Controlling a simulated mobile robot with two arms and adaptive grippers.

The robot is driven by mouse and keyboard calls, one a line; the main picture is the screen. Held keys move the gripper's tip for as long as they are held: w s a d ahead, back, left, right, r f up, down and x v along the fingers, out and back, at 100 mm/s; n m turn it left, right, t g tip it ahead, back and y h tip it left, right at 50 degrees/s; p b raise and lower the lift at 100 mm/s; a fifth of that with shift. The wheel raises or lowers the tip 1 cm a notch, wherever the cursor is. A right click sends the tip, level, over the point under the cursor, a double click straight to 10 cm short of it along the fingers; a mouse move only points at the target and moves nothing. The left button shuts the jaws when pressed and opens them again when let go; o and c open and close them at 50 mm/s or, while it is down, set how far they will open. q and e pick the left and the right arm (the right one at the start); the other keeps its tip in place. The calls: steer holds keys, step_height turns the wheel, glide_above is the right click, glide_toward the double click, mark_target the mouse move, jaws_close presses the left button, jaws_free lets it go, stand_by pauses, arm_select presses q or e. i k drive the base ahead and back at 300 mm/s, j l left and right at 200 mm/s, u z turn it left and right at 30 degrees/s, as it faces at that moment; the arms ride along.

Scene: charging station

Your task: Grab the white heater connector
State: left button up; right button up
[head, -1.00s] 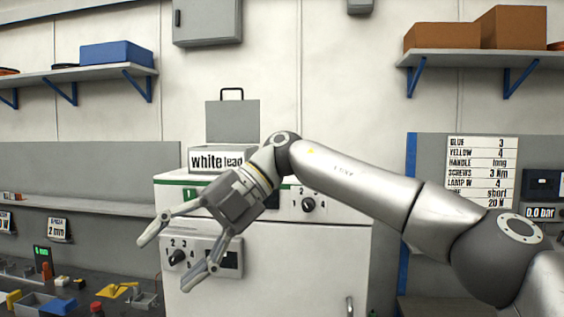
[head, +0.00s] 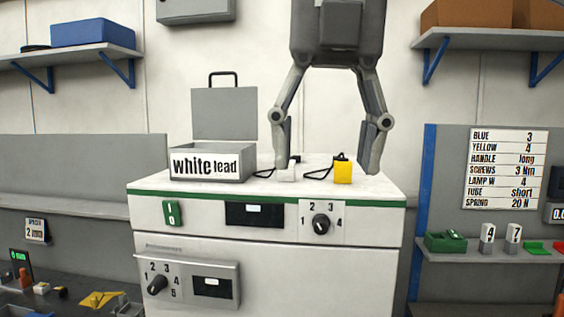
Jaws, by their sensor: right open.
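The white heater connector (head: 287,174) is a small white block with a black cable on top of the white cabinet (head: 265,187). My right gripper (head: 327,168) points down from above and is open, with nothing held. Its left finger comes down at the white connector and partly covers it; I cannot tell whether they touch. A yellow connector (head: 343,172) with a black cable stands to the right, in the picture between the two fingers and close to the right one. My left gripper is not in view.
An open grey box (head: 209,164) labelled "white lead" stands on the cabinet to the left. The cabinet front has knobs and small displays. A shelf (head: 490,250) with small parts is at the right, and a cluttered bench (head: 75,300) at lower left.

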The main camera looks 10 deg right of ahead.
mark_target(288, 175)
steer(key=i, duration=1.35)
